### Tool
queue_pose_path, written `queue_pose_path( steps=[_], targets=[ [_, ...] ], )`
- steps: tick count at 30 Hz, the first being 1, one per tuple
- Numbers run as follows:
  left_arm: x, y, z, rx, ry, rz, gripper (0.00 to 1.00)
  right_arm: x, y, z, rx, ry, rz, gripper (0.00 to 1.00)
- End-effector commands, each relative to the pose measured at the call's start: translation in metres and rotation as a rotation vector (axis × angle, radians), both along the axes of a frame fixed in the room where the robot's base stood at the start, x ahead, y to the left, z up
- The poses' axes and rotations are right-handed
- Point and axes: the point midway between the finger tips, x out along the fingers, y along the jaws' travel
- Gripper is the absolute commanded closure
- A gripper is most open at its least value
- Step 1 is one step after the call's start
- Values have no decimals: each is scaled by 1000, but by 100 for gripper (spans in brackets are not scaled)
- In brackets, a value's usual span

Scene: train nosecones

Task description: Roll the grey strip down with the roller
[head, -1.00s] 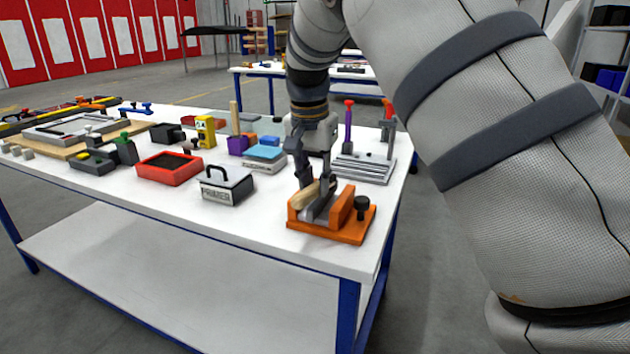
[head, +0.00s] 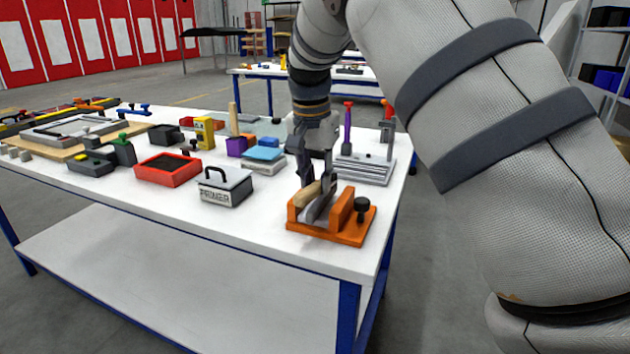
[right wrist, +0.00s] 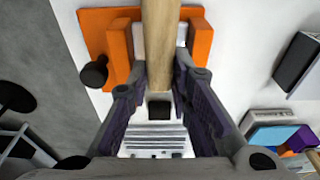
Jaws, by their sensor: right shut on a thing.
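The roller's pale wooden handle (head: 308,195) sits between the fingers of my right gripper (head: 317,184), which is shut on it. In the right wrist view the handle (right wrist: 160,45) runs from the top edge down between the fingers (right wrist: 160,90). The roller is over an orange fixture (head: 350,232) with a black knob (head: 362,206). A dark grey piece (head: 319,208) shows beside the handle between the orange walls. Whether it is the grey strip, and whether the roller touches the strip, I cannot tell. My left gripper is not in view.
A primer box (head: 224,189) and a red tray (head: 168,169) stand left of the fixture on the white table (head: 250,225). A grey slotted stand (head: 363,169) is behind it. The table's front edge is close to the fixture.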

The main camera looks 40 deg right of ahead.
Motion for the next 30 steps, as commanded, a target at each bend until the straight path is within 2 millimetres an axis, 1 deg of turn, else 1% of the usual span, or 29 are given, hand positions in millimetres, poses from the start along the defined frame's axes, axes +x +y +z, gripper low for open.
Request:
queue_pose_path(
  steps=[9,17,30],
  targets=[
    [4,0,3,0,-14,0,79,0,0,2,-1,-6,0,100],
    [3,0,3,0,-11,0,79,0,0,1,-1,-4,0,100],
    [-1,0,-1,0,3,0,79,5,-10,-2,0,-2,0,100]
  ],
)
